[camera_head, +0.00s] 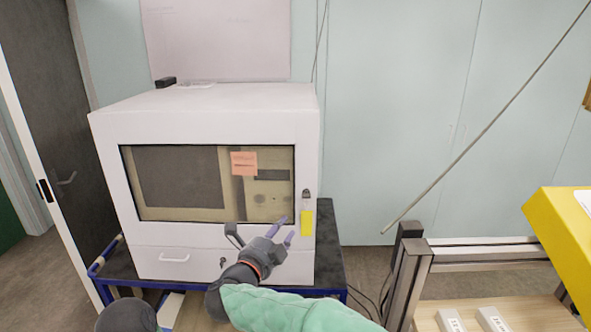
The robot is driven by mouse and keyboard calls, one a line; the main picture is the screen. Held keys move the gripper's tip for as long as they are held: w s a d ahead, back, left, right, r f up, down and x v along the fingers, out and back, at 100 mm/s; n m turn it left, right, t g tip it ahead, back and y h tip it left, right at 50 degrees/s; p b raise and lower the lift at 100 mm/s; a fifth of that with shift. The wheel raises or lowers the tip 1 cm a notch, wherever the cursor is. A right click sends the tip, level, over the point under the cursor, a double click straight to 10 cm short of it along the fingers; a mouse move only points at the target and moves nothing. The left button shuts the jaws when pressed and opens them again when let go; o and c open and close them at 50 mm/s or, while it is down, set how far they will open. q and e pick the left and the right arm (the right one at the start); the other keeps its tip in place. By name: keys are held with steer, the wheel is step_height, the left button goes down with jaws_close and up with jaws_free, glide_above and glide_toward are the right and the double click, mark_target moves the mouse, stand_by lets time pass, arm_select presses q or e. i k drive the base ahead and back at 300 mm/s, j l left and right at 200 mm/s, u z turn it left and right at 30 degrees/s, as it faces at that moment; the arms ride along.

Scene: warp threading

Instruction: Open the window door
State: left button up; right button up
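A white cabinet (215,122) stands on a dark table with a blue frame. Its front has a window door (180,178) with a dark frame, which looks shut. A black latch or handle (306,195) is at the right of the window, with a yellow tag (307,223) below it. My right gripper (284,232) is in front of the lower right corner of the window, left of the yellow tag. Its two purple fingertips are apart with nothing seen between them. Whether it touches the cabinet is unclear. My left gripper is not visible.
An orange note (244,163) is on the window. A small drawer handle (174,258) sits below it. At right are a metal frame post (409,275), a yellow box (565,240) and a slanted rod (490,120). A dark door (62,130) is at left.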

mark_target(298, 129)
steer(key=k+j, duration=0.25)
steer(key=k, duration=0.15)
steer(key=k+j, duration=0.25)
steer(key=k, duration=0.15)
